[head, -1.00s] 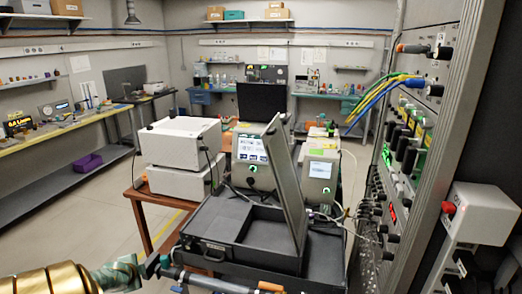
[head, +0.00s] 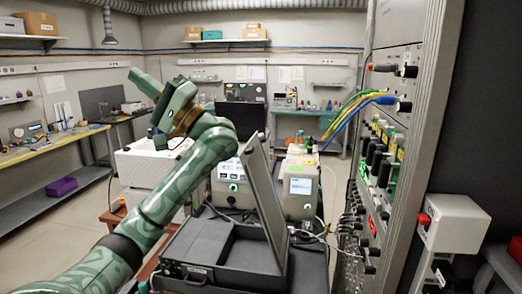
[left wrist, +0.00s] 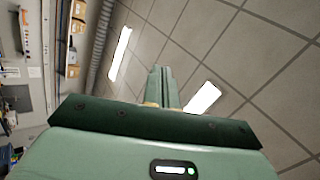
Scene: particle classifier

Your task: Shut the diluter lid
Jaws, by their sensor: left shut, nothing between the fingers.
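The diluter looks like the dark open case (head: 205,276) at lower centre in the head view. Its lid (head: 266,200) stands up, steeply tilted, along the right side of the tray, so the case is open. My left gripper (head: 143,82) is raised high to the left of the lid and well apart from it, pointing up and left. It is shut and empty. In the left wrist view the closed fingers (left wrist: 163,88) point towards the ceiling. My right gripper is not in view.
A white box (head: 140,166) stands behind my left arm. Two grey instruments, one with a lit screen (head: 300,187), stand behind the lid. A tall rack (head: 398,150) with knobs and cables rises close on the right. Open floor lies at left.

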